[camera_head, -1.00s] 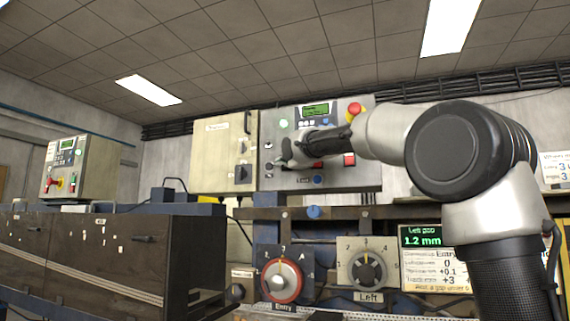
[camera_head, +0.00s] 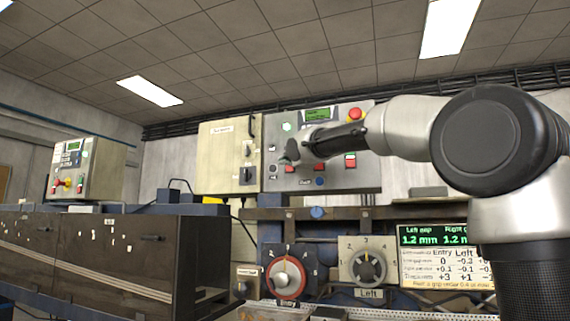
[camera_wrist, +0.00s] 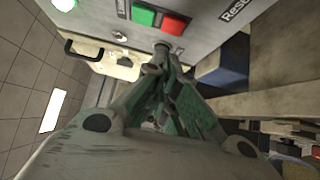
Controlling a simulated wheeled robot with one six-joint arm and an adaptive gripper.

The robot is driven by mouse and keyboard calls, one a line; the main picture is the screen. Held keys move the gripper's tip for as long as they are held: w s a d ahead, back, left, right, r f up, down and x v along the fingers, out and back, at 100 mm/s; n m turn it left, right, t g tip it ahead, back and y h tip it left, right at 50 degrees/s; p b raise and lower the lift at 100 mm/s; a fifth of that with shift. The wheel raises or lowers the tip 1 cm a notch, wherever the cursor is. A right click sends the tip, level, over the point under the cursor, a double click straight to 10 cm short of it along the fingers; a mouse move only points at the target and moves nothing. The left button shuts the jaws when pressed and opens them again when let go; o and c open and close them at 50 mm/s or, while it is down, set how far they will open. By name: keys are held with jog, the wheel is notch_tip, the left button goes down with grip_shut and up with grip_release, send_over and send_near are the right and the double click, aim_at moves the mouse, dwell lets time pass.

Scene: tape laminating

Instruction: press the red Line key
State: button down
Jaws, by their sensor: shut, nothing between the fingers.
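The grey control panel (camera_head: 372,176) on the far wall carries green-over-red keys. Red keys show at the middle (camera_head: 319,167) and at the right (camera_head: 350,162). My gripper (camera_head: 287,157) is shut and empty, in front of the panel's left part, and hides some of it. In the wrist view, the fingertips (camera_wrist: 160,68) are close to the panel beside a dark round button (camera_wrist: 163,47). A red key (camera_wrist: 175,25) with a green key (camera_wrist: 143,15) lies just past them, near a "Reset" label (camera_wrist: 236,10). I cannot read which key is Line, nor tell whether the fingertips touch.
A red emergency button (camera_head: 355,114) sits at the panel's upper right. A beige cabinet (camera_head: 222,160) adjoins the panel at left. Below are a rail, the Entry dial (camera_head: 284,277), the Left dial (camera_head: 368,268) and a gap display (camera_head: 440,240).

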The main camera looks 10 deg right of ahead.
jog(key=s+d, duration=0.1)
jog(key=s, duration=0.5)
jog(key=shift+s+d, duration=0.15)
jog(key=shift+s, duration=0.25)
dwell(0.3)
